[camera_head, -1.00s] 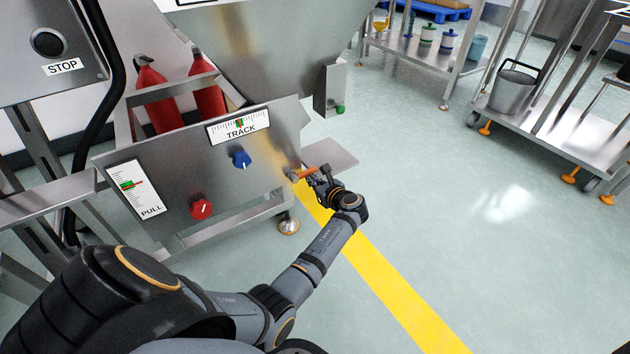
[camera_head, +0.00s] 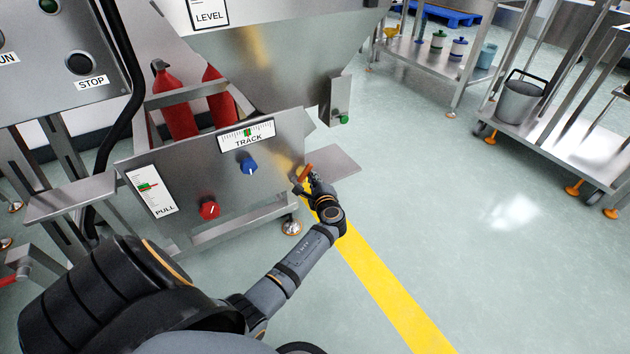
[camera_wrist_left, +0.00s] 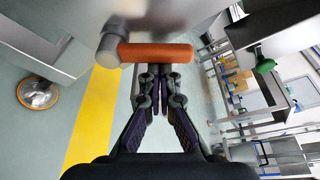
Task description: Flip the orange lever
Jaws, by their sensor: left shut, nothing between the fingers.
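The orange lever (camera_head: 306,172) sticks out from the right end of the machine's slanted steel panel and slopes up to the right. In the left wrist view the orange lever (camera_wrist_left: 158,53) lies across the picture, its left end on a grey round pivot. My left gripper (camera_head: 313,178) is at the lever, on its right side. In the left wrist view my left gripper (camera_wrist_left: 160,75) has its fingertips together just below the lever, with nothing between them. I cannot tell whether they touch it. My right gripper is not in view.
The panel (camera_head: 185,165) carries a blue knob (camera_head: 249,165) and a red knob (camera_head: 209,208). A small steel plate (camera_head: 332,167) juts out behind the lever. A steel cart with a bucket (camera_head: 518,98) stands at the right. The floor between is clear.

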